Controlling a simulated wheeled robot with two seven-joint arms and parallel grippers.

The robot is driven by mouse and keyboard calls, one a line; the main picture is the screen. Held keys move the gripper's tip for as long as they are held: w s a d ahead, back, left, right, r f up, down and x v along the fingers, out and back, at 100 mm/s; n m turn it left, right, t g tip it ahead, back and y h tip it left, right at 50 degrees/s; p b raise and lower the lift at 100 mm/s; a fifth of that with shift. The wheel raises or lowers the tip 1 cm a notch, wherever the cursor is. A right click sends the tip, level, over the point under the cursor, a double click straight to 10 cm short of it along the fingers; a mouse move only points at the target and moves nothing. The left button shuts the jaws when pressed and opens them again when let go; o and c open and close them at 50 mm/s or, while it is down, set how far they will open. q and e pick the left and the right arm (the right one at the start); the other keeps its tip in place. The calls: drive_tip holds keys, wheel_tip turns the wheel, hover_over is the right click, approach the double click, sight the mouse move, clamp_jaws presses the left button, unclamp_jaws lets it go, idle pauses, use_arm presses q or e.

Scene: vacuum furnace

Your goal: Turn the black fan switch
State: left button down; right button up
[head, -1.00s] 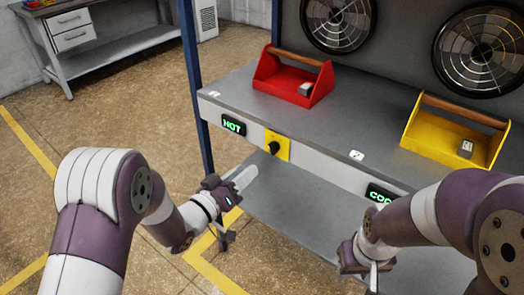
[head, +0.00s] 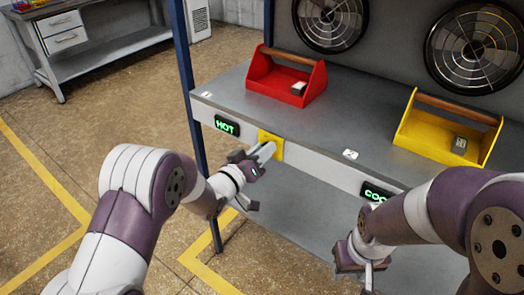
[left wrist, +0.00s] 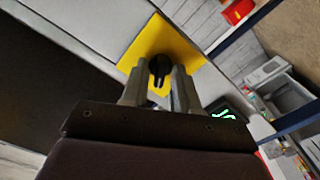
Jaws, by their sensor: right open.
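The black fan switch (left wrist: 160,68) sits on a yellow plate (head: 279,151) on the front edge of the workbench. My left gripper (head: 266,152) is at the plate, and its fingers hide the switch in the head view. In the left wrist view, the two fingers (left wrist: 159,82) stand apart on either side of the switch's lower part. I cannot tell whether they touch it. My right gripper (head: 368,278) is open and empty, low in front of the bench near the cool sign (head: 375,192).
A green hot sign (head: 227,126) is left of the plate. A red tool box (head: 287,90) and a yellow tool box (head: 440,140) stand on the bench top (head: 345,110). Two fans (head: 330,22) are on the back panel. A blue post (head: 187,95) rises at the bench's left end.

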use_arm(q)
drive_tip(key=shift+f, duration=0.1)
drive_tip(key=shift+s+d+m+b, duration=0.1)
drive_tip(key=shift+d+m+b, duration=0.05)
drive_tip(key=shift+m+b, duration=5)
drive_tip(key=shift+m+p, duration=0.7)
drive_tip(key=shift+m, duration=0.25)
drive_tip(key=c, duration=1.2)
unclamp_jaws()
